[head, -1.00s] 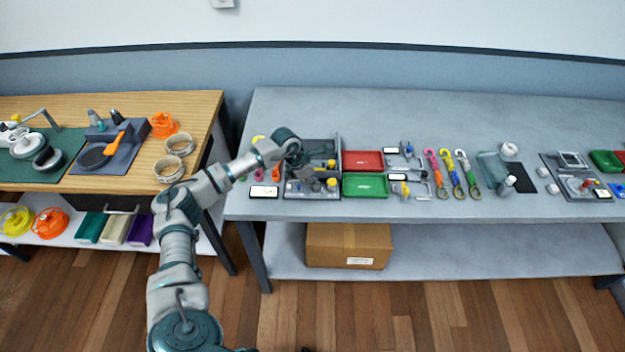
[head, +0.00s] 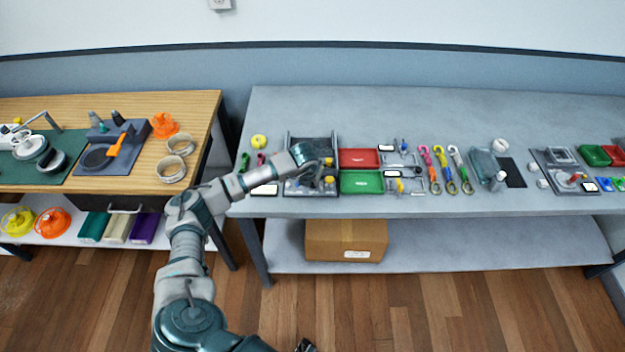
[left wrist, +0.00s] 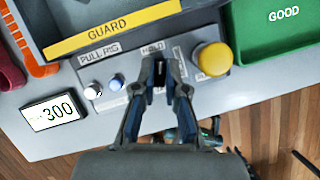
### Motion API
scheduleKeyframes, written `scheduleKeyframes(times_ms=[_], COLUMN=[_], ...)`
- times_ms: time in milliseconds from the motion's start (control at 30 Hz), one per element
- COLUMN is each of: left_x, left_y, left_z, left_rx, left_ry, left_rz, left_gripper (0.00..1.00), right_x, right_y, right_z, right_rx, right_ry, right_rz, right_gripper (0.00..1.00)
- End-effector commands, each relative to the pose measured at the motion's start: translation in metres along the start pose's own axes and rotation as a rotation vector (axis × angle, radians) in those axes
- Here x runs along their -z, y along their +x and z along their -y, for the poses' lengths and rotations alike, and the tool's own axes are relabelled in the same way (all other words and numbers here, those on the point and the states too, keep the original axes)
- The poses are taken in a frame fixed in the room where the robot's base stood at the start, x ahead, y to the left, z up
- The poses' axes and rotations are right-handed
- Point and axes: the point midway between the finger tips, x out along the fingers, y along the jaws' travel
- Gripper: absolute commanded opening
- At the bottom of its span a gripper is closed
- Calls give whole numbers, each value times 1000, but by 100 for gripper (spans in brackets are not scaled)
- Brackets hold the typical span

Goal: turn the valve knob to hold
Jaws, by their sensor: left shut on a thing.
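My left gripper (left wrist: 160,88) is shut in the left wrist view, its fingertips on the valve knob just below the HOLD label (left wrist: 152,48). The fingers cover most of the knob, so I cannot tell which way it points. The knob sits on the grey rig panel (left wrist: 112,72), between a blue button (left wrist: 117,82) and a large yellow button (left wrist: 212,59). In the head view my left gripper (head: 318,178) is over the front of the rig (head: 296,189), and the arm hides part of it.
A PULL RIG label (left wrist: 99,53), a silver knob (left wrist: 93,90) and a display reading 300 (left wrist: 54,112) lie left of the fingers. A yellow GUARD bar (left wrist: 112,29) is behind. Green (head: 362,182) and red (head: 359,158) trays stand right of the rig.

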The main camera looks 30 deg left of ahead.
Motion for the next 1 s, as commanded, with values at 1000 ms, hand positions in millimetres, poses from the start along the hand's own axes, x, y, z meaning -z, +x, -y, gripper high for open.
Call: scheduleKeyframes(times_ms=[1000], left_x=[-6], left_y=[-4], left_z=[0], left_rx=[-136], left_ry=[-338], left_rz=[15], left_gripper=[0], right_x=[5], right_y=[-1], right_z=[0], right_rx=[0], right_ry=[0], right_rz=[-4], right_gripper=[40])
